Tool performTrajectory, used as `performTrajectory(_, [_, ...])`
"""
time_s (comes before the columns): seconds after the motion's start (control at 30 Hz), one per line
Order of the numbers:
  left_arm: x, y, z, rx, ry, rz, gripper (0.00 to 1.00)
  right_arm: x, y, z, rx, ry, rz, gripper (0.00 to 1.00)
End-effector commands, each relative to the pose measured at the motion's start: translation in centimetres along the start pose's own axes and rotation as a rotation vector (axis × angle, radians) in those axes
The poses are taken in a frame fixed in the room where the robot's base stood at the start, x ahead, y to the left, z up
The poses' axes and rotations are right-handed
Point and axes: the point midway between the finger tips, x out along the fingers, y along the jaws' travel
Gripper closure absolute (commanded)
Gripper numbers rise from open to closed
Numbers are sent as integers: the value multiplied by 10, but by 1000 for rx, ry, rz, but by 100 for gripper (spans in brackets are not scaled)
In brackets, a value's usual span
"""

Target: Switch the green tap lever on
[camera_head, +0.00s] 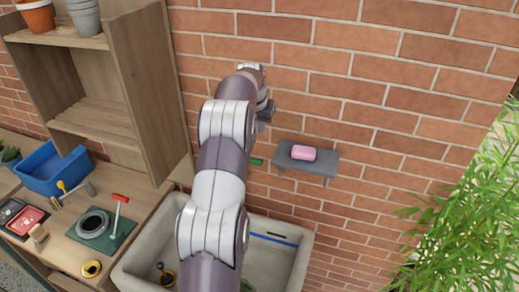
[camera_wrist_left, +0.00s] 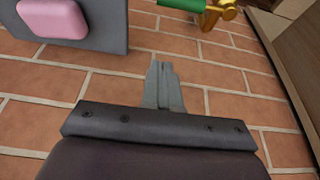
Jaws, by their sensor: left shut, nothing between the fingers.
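The green tap lever (camera_head: 256,161) shows as a small green piece just right of my left arm in the head view, against the brick wall. In the left wrist view the green lever (camera_wrist_left: 183,4) is at the top edge, joined to a brass tap (camera_wrist_left: 222,11). My left gripper (camera_head: 266,112) is near the wall, above the lever in the head view. In the wrist view its fingers (camera_wrist_left: 162,82) are together and empty, with a gap between them and the lever. My arm hides the tap body in the head view. My right gripper is not in view.
A grey wall shelf (camera_head: 318,168) holding pink soap (camera_head: 303,153) is just right of the lever. A stone sink (camera_head: 294,262) stands below. A wooden shelf unit (camera_head: 150,90) is at left, above a bench with a blue bin (camera_head: 50,172). Bamboo (camera_head: 455,215) fills the right.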

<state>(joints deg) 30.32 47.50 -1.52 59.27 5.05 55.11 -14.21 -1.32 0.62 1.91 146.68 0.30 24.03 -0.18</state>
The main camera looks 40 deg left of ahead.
Motion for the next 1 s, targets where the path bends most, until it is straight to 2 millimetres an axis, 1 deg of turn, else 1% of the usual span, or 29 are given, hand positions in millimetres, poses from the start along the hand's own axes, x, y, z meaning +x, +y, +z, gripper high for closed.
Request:
performTrajectory(0.13, [7, 0, 0, 0, -1, 0, 100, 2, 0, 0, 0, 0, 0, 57])
performTrajectory(0.27, [29, 1, 1, 0, -1, 0, 100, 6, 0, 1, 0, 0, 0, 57])
performTrajectory(0.3, [32, 1, -1, 0, -4, 1, 100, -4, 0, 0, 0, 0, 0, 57])
performTrajectory(0.6, [95, 1, -1, 1, -3, 0, 100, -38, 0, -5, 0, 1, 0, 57])
performTrajectory(0.67, [90, 0, 6, 0, -1, 0, 100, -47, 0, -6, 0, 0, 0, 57])
performTrajectory(0.7, [90, 1, 14, -1, -2, 1, 100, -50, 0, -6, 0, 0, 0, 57])
performTrajectory(0.8, [90, 1, 27, 0, -2, 1, 100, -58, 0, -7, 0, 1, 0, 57])
performTrajectory(0.9, [91, 1, 35, 0, 0, 0, 100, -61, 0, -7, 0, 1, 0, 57])
performTrajectory(1.0, [93, 1, 39, 0, 1, 0, 100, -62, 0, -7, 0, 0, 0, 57])
